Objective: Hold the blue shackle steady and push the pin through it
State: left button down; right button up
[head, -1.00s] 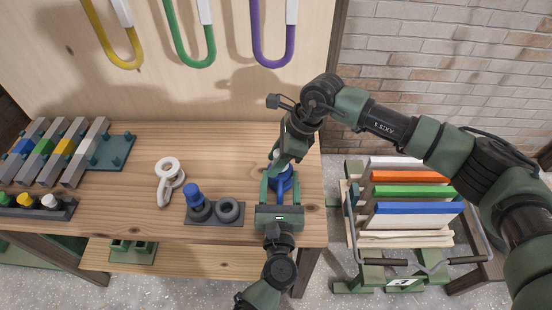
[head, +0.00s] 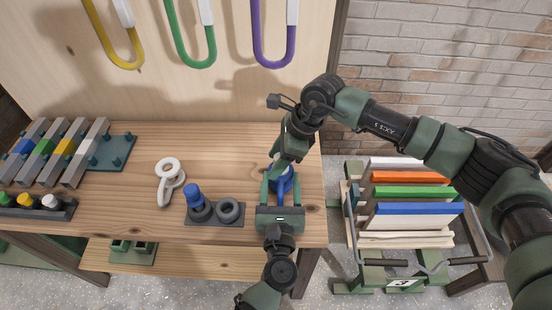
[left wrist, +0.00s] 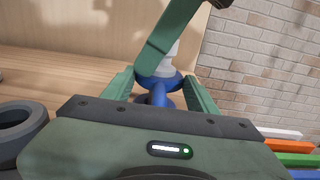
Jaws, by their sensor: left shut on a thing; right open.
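The blue shackle (head: 284,186) is near the right front edge of the bench, between the fingers of my left gripper (head: 280,182), which is shut on it. In the left wrist view, the blue shackle (left wrist: 158,95) shows between the green fingers, with a pale cylinder (left wrist: 167,62) just above it. I cannot tell whether that cylinder is the pin. My right gripper (head: 279,163) is open, directly above the shackle, and one green finger crosses in front of the cylinder. The contact between them is hidden.
A white looped piece (head: 163,190) lies on the bench (head: 130,215). A dark holder (head: 218,222) with two rings carries a blue peg (head: 193,191). Coloured blocks stand at the left. A rack of coloured boards (head: 415,209) is at the right.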

pick_arm(q)
jog(key=shift+w+r, duration=0.1)
pick_arm(e)
jog(key=v, duration=1.2)
pick_arm(q)
jog(key=shift+c, duration=1.9)
grip_release()
